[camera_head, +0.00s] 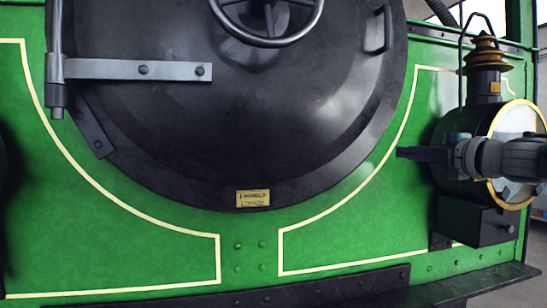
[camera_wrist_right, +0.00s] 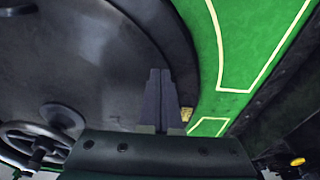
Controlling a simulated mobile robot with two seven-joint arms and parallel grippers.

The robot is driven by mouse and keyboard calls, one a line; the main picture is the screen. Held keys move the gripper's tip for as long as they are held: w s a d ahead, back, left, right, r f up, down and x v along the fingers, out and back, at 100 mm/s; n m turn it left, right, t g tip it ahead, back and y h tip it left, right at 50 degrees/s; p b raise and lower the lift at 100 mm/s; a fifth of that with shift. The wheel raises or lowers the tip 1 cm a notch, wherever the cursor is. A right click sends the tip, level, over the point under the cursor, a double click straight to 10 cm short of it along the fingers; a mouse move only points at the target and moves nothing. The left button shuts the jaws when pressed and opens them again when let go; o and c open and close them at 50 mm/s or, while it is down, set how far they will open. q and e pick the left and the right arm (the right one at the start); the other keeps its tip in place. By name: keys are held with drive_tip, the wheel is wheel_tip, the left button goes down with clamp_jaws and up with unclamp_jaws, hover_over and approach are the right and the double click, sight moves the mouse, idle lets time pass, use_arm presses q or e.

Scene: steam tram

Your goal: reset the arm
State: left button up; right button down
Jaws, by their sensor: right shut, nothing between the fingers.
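My right gripper (camera_head: 403,152) comes in from the right in the head view, its fingers pointing left in front of the green tram front (camera_head: 340,225). It is shut and empty. In the right wrist view its two fingers (camera_wrist_right: 160,75) lie together, with the black round door (camera_wrist_right: 95,55) behind them. My right arm covers part of the lamp (camera_head: 486,88) at the right. My left gripper is not in view.
The round door (camera_head: 230,120) carries a handwheel (camera_head: 268,38), a hinge strap (camera_head: 140,70) and a small brass plate (camera_head: 253,198). A dark ledge (camera_head: 330,288) runs along the bottom. The space before the green panel left of my gripper looks clear.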

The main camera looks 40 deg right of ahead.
drive_tip(key=shift+s+d, duration=0.9)
drive_tip(key=shift+s, duration=1.1)
drive_tip(key=s+a+f+m+g+h, duration=0.1)
drive_tip(key=a+f+m+g, duration=0.15)
drive_tip(key=f, duration=0.35)
drive_tip(key=s+a+f+m+g+h, duration=0.1)
drive_tip(key=a+f+m, duration=0.15)
drive_tip(key=f, duration=0.45)
drive_tip(key=s+a+f+m+g+y, duration=0.1)
drive_tip(key=s+a+f+m+g, duration=0.15)
drive_tip(key=s+a+f, duration=0.4)
drive_tip(key=s+a+f+m+g+y, duration=0.1)
drive_tip(key=s+a+f+m+g, duration=0.2)
drive_tip(key=a, duration=0.7)
drive_tip(key=s+a+f+m+g+y, duration=0.1)
drive_tip(key=s+a+f+g, duration=0.15)
drive_tip(key=a+f, duration=0.55)
drive_tip(key=s+a+r+m+g+y, duration=0.3)
drive_tip(key=s+a, duration=0.4)
drive_tip(key=a, duration=0.6)
wheel_tip(320, 180, up, 33)
drive_tip(key=n+p, duration=0.1)
drive_tip(key=p, duration=3.1)
drive_tip(key=shift+s+d+f, duration=0.2)
drive_tip(key=shift+d, duration=0.1)
drive_tip(key=shift+t, duration=0.25)
